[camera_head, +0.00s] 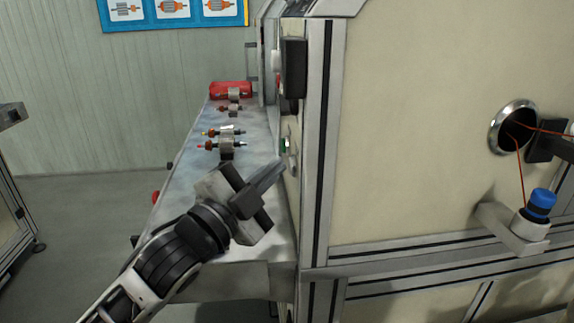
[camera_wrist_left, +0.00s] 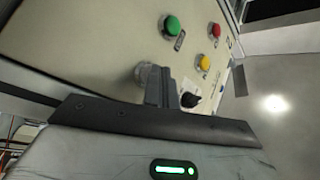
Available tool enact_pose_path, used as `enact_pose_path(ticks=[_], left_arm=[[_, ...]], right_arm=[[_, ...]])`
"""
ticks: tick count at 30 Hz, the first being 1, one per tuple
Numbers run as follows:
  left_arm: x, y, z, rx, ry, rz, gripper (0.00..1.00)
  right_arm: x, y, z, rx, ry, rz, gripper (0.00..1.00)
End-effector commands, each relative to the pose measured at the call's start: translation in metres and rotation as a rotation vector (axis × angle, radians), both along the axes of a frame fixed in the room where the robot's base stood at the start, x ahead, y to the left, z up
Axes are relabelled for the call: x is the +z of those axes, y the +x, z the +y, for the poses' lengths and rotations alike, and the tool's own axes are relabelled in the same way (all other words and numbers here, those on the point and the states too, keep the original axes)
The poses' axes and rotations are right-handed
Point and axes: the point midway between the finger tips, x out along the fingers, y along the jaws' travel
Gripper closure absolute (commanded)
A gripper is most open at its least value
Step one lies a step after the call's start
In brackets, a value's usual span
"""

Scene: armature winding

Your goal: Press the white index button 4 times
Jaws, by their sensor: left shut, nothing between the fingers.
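My left gripper (camera_head: 268,178) is shut and empty, with its fingertips pointing at the side of the machine's control panel. In the left wrist view its fingers (camera_wrist_left: 160,86) reach up to the panel face, by a pale grey round fitting (camera_wrist_left: 143,72). This fitting may be the white index button; the fingers partly cover it, and I cannot tell whether they touch it. A green button (camera_wrist_left: 172,26), a red button (camera_wrist_left: 215,31) and a yellow button (camera_wrist_left: 205,62) are on the same panel. The green button (camera_head: 286,145) also shows edge-on in the head view. My right gripper is not in view.
A metal bench (camera_head: 185,183) runs along the machine, with several armatures (camera_head: 226,143) and a red object (camera_head: 231,90) on it. The cream machine housing (camera_head: 420,110) fills the right side. A black knob (camera_wrist_left: 190,99) is near my fingers.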

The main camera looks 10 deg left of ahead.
Motion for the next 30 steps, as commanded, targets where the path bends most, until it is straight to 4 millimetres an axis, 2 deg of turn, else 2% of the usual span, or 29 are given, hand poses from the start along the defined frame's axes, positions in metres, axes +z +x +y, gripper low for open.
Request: enact_pose_path(ticks=[9, 30], left_arm=[[0.001, -0.005, 0.014, -0.001, -0.001, 0.000, 1.00], [0.001, -0.003, 0.011, -0.001, -0.001, 0.002, 1.00]], right_arm=[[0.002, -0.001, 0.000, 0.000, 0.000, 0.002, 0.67], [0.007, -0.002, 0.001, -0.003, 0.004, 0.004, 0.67]])
